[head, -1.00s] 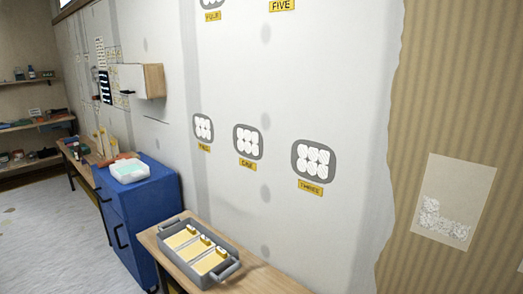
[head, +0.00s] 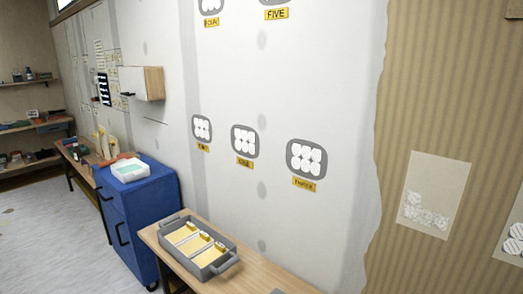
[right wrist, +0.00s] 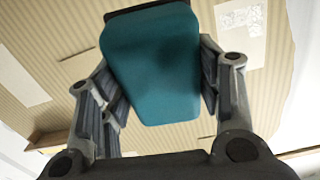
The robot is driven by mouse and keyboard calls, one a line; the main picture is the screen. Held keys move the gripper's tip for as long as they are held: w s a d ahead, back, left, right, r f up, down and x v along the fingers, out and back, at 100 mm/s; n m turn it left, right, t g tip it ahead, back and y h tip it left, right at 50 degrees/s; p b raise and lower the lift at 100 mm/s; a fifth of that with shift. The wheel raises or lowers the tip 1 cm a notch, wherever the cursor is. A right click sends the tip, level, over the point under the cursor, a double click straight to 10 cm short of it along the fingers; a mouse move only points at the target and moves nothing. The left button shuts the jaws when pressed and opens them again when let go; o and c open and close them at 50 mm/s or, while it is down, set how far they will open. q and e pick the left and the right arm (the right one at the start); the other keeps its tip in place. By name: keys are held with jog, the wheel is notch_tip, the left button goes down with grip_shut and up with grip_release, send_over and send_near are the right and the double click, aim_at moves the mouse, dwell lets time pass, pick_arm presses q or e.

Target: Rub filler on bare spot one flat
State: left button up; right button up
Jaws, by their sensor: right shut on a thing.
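Bare spot one (head: 245,141) is a grey rounded patch on the pale wall, the middle of a row of three, with a yellow label under it. Several white filler dabs cover much of it and look separate, with grey showing around them. In the right wrist view, my right gripper (right wrist: 160,85) is shut on a teal block (right wrist: 150,65) with a dark strip at its top edge. Its fingers stand on both sides of the block. The right gripper is out of the head view, and my left gripper is in neither view.
Similar patches sit left of spot one, to its right (head: 306,157) and above. A grey tray (head: 226,266) with yellowish compartments stands on a wooden bench below. A blue cabinet (head: 150,210) is left of it. Ribbed tan wall (head: 450,100) lies right.

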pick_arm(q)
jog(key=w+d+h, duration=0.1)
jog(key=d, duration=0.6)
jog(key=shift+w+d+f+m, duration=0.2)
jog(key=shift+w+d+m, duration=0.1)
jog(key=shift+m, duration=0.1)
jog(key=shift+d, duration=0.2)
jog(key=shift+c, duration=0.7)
pick_arm(e)
jog(key=w+a+n+t+y, duration=0.1)
jog(key=a+n+y, duration=0.1)
jog(key=a+y, duration=0.2)
jog(key=w+a+f+n+t+y, duration=0.1)
jog(key=w+a+n+t+y, duration=0.1)
jog(key=a, duration=0.7)
jog(key=w+a+n+t+y, duration=0.1)
jog(key=a+n+y, duration=0.3)
jog(key=a+y, duration=0.2)
jog(key=shift+w+a+f+t, duration=0.25)
jog(key=shift+a+t, duration=0.05)
jog(key=shift+a, duration=0.35)
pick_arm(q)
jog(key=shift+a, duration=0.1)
